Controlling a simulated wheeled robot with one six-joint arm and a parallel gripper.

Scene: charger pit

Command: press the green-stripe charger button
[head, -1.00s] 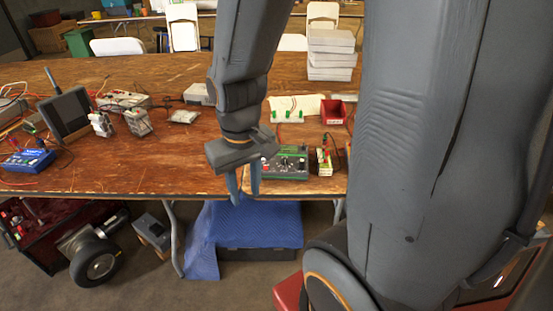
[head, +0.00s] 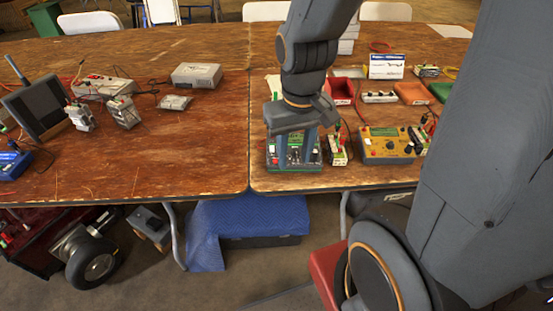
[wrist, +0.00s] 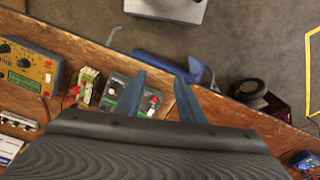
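A dark grey charger with a green band (head: 272,160) sits at the table's front edge, just right of the seam between two tables. In the head view my gripper's fingers partly hide it. The wrist view shows the charger (wrist: 116,88) with small red and white buttons or knobs on its face, partly behind the left finger. My gripper (head: 294,160) points down over the charger. Its two fingers stand apart with nothing between them, as the wrist view also shows (wrist: 160,74). I cannot tell whether a fingertip touches the charger.
A small battery pack (head: 337,148) with red leads stands close right of the charger. A yellow charger (head: 387,146) stands farther right. A red bin (head: 341,91) is behind. The left table has bare wood near its front. A blue cloth (head: 240,215) lies below the edge.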

